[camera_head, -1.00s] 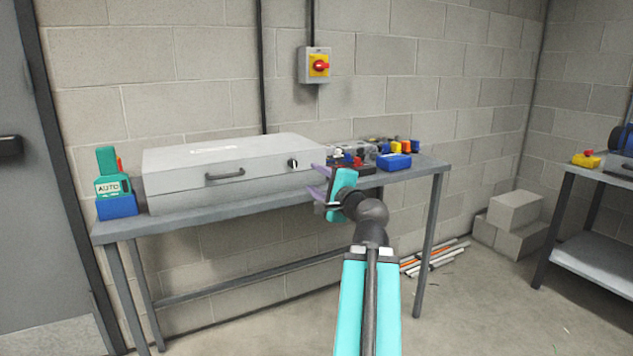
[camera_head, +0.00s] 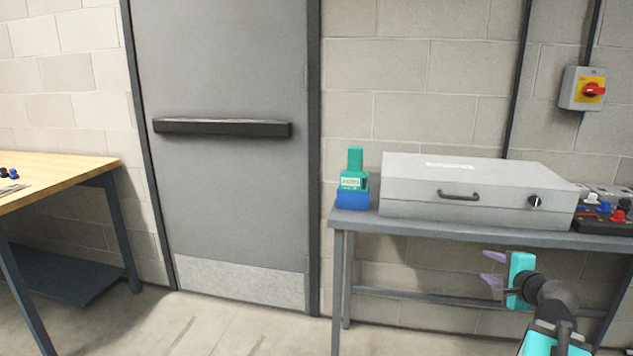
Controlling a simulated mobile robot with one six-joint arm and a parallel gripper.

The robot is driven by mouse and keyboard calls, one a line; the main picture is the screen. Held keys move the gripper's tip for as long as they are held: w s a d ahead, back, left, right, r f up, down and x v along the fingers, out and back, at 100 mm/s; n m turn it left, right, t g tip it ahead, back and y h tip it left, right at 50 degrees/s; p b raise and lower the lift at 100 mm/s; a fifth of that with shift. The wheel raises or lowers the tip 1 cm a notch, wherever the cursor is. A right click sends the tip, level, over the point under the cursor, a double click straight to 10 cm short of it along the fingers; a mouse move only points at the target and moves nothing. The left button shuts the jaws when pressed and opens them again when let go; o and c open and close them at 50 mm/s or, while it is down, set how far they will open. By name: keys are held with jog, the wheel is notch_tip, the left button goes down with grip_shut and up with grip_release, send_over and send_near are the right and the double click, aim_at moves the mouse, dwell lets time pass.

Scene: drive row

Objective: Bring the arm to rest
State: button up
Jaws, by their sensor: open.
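My gripper (camera_head: 492,270) is at the lower right, at the end of my teal and dark arm. Its two purple fingers point left and stand apart, with nothing between them. In the picture it shows in front of the grey bench (camera_head: 455,236), below the bench's front edge. I see no contact with the bench, but the distance between them is hard to tell. The rest of my arm runs out of the picture at the bottom right.
On the bench are a closed grey case (camera_head: 470,190), a teal device in a blue holder (camera_head: 354,199) and parts at the right. A red-yellow switch (camera_head: 583,89) is on the wall. A grey door (camera_head: 225,190) and wooden table (camera_head: 60,175) stand left; floor between is clear.

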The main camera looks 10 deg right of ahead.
jog(key=w+a+f+n+g+y+p, duration=0.3)
jog(key=a+f+n+g+p, duration=0.15)
jog(key=a+f, duration=0.95)
jog(key=s+a+f+n+g+y+p, duration=0.1)
jog(key=s+a+f+n+g+p, duration=0.15)
jog(key=a+f, duration=0.45)
jog(key=s+a+f+n+g+y+p, duration=0.1)
jog(key=s+a+f+n+g+p, duration=0.2)
jog(key=a+f, duration=0.45)
jog(key=s+a+f+n+g+p, duration=0.3)
jog(key=s+a+f+n+g, duration=0.15)
jog(key=s+a+f, duration=0.6)
jog(key=s+a+f+n+g+h+p, duration=0.1)
jog(key=s+n+g+p, duration=0.1)
jog(key=s, duration=0.7)
jog(key=s+a+f+n+g+h+p, duration=0.1)
jog(key=s+n, duration=0.3)
jog(key=s, duration=0.6)
jog(key=shift+s+a+g+h+p, duration=0.15)
jog(key=shift+a+g+h+p, duration=0.25)
jog(key=shift+a+g+p, duration=0.3)
jog(key=shift+d, duration=0.1)
